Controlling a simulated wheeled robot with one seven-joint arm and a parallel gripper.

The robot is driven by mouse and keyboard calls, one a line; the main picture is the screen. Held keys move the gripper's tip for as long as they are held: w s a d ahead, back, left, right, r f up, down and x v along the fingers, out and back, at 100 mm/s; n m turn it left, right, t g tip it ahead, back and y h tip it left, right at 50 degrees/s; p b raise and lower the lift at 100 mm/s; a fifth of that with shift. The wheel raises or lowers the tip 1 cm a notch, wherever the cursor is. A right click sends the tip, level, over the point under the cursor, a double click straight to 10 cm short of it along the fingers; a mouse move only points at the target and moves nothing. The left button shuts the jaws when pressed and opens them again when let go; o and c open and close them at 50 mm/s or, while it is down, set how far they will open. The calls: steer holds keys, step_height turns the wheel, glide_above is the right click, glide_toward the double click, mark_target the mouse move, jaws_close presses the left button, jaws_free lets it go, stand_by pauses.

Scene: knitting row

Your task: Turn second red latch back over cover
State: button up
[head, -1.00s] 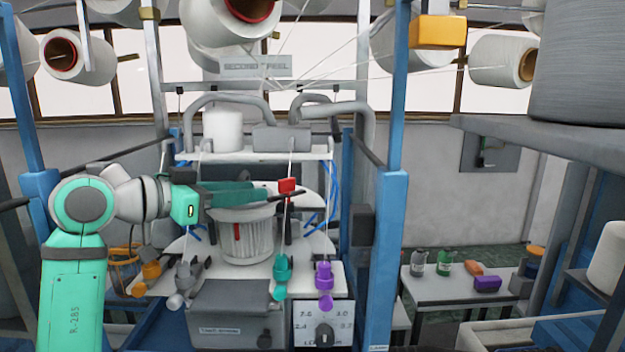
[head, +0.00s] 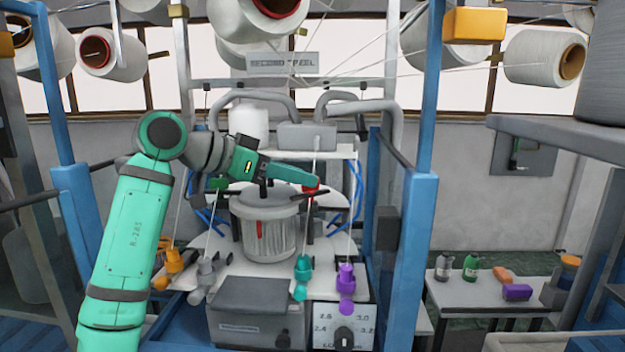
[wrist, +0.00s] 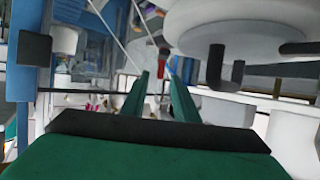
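A grey ribbed cylinder (head: 285,235) with a flat cover (head: 258,203) stands on the machine's white round plate. One red latch (head: 259,238) hangs upright against its front side. A second red piece (head: 311,187) is at the cover's right edge, above a dark lever, partly hidden by my fingers. My gripper (head: 312,181) reaches over the cover from the left, slightly tilted down, with its tips at this red piece. In the wrist view my two green fingers (wrist: 160,80) are apart, and the red piece (wrist: 164,55) shows between and beyond their tips. I cannot tell whether they touch it.
Taut threads run down near the gripper to orange (head: 173,262), grey, teal (head: 302,270) and purple (head: 346,280) feeders. A blue post (head: 415,230) stands to the right. A white shelf (head: 340,150) and grey pipes are behind. A side table (head: 480,292) holds bottles and blocks.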

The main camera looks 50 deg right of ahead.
mark_target(311, 191)
steer(key=shift+x, duration=1.8)
jaws_close()
steer(key=shift+g, duration=0.3)
steer(key=m+g+y, duration=0.1)
steer(key=m+g, duration=0.1)
steer(key=shift+m+g, duration=0.4)
steer(key=shift+m+g+y, duration=0.9)
steer(key=shift+m+g, duration=0.2)
steer(key=shift+m, duration=0.1)
steer(key=shift+m+y, duration=0.3)
steer(key=shift+y, duration=0.1)
